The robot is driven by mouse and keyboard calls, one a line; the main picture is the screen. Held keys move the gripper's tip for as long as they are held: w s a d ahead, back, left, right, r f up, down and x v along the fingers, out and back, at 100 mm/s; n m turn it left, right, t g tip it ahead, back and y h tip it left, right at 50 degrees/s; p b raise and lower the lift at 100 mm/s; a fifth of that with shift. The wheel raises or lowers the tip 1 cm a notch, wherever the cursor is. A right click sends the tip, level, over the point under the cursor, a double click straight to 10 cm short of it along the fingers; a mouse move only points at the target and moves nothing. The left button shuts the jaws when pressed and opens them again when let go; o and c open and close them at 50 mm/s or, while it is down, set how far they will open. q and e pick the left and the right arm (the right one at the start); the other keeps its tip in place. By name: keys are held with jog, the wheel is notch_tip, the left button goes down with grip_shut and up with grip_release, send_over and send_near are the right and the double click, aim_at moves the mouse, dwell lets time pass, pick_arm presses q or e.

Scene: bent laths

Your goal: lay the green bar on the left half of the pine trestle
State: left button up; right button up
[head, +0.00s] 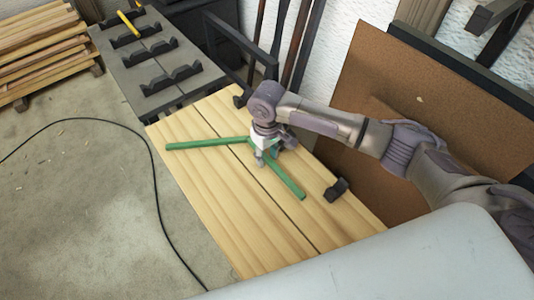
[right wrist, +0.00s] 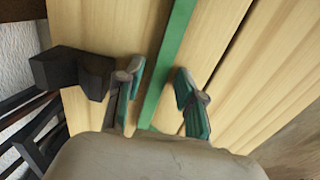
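The green bar (head: 207,144) is bent into a wide V. It lies on the pine trestle (head: 225,215), whose pale top is split by a dark lengthwise line. One leg reaches across that line onto the left half; the other runs toward the front on the right half. My right gripper (head: 265,158) is over the bar near its bend and hides part of it. In the right wrist view the green bar (right wrist: 172,62) passes between the fingers of the open right gripper (right wrist: 160,93), with gaps on both sides. My left gripper is not in view.
A black notched block (head: 337,190) sits at the trestle's right edge; another stands near its far end. Behind is a grey bench (head: 130,48) with black notched rests and a yellow bar (head: 129,24). A brown board (head: 430,95) leans at right. A black cable (head: 155,175) crosses the floor.

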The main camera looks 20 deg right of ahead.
aim_at(267, 158)
notch_tip(267, 158, up, 12)
jog(key=shift+r+p, duration=0.15)
jog(key=shift+p, duration=0.15)
dwell(0.4)
dwell(0.4)
